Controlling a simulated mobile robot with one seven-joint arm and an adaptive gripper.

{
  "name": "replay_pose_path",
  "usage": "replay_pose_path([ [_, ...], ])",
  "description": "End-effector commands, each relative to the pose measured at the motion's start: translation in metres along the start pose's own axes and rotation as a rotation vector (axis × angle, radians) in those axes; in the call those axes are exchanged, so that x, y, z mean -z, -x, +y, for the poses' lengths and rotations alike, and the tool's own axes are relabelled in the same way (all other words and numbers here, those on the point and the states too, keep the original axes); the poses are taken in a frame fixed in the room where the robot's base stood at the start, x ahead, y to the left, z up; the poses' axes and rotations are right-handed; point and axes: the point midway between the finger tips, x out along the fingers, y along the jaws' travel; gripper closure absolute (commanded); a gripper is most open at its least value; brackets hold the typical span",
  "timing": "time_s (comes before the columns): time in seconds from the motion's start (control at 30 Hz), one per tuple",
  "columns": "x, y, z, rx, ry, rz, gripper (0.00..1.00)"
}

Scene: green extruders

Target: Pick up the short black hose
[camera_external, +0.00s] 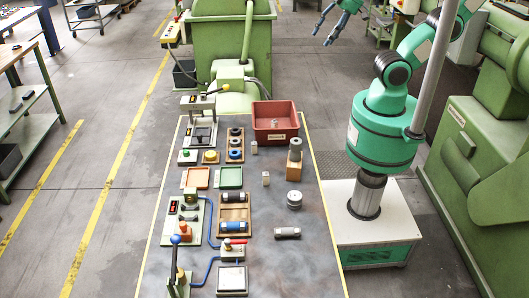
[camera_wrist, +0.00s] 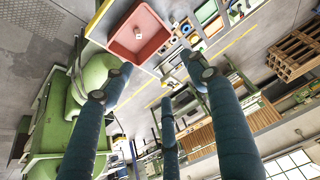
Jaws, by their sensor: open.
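A short dark cylinder with lighter bands, which looks like the short black hose (camera_external: 287,233), lies on its side on the bare right part of the table near its front in the external view. I cannot pick it out in the wrist view. My gripper (camera_external: 328,30) is raised beyond the table's back right corner, far from the hose. Its teal fingers are spread, with nothing between them. In the wrist view my gripper (camera_wrist: 160,80) shows three long, separated fingers.
The grey table (camera_external: 310,265) holds a red bin (camera_external: 288,130) at its back; the bin also shows in the wrist view (camera_wrist: 122,42). Fixtures with blue tubing (camera_external: 205,258) fill the left.

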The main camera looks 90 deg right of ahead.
Motion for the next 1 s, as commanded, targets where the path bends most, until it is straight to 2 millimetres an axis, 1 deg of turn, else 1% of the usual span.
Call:
replay_pose_path([
  [0.37,0.0,0.0,0.0,0.0,0.0,0.0,0.42],
  [0.43,0.0,0.0,0.0,0.0,0.0,0.0,0.38],
  [0.77,0.001,0.0,0.0,0.001,0.0,-0.001,0.38],
  [0.87,0.006,-0.001,-0.002,0.003,0.0,-0.005,0.38],
  [1.0,0.02,-0.005,-0.006,0.009,0.0,-0.021,0.38],
])
